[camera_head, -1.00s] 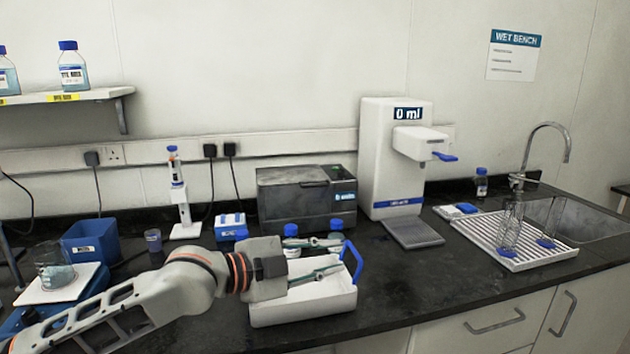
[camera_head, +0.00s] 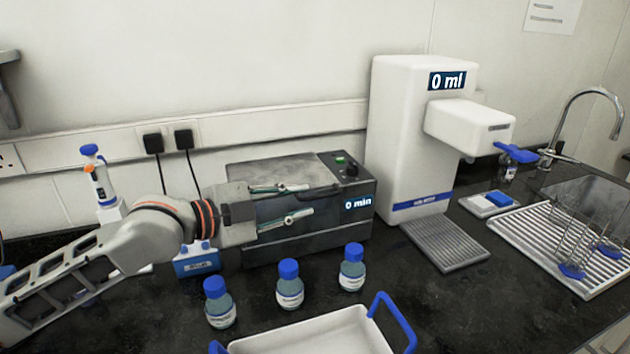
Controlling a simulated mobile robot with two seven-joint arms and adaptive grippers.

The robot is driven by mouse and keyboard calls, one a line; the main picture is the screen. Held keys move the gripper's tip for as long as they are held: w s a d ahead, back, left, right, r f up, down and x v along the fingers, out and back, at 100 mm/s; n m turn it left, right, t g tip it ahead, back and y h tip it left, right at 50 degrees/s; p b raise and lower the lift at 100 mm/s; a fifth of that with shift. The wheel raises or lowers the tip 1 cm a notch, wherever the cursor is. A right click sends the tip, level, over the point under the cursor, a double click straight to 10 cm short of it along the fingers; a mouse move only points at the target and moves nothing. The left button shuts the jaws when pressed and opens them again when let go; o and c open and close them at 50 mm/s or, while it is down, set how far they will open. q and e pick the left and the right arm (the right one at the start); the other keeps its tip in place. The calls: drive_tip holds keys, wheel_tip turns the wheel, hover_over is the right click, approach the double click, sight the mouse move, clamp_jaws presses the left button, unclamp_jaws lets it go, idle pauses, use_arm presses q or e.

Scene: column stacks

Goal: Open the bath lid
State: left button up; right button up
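The bath is a dark grey box (camera_head: 330,217) at the back of the bench, with a "0 min" display on its front right. Its flat grey lid (camera_head: 270,172) lies shut on top, left of a panel with a green button and a knob. My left gripper (camera_head: 312,200) is in front of the bath, pointing right, with its two fingers spread and nothing visible between them. It hides part of the bath's front and the lid's front edge. Whether the fingers touch the bath I cannot tell. My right gripper is not in view.
Three blue-capped bottles (camera_head: 290,287) stand before the bath. A white tray (camera_head: 310,335) with blue handles sits at the front edge. A white dispenser (camera_head: 408,140) stands right of the bath, a drying rack (camera_head: 540,235) and sink further right. A blue-and-white box (camera_head: 196,262) stands left.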

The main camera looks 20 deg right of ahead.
sight(321, 197)
use_arm(q)
drive_tip(key=shift+w+d+f, duration=0.1)
drive_tip(key=shift+w+d, duration=0.2)
drive_tip(key=shift+d, duration=0.3)
drive_tip(key=x, duration=0.6)
drive_tip(key=shift+d, duration=0.3)
drive_tip(key=shift+c, duration=0.3)
clamp_jaws()
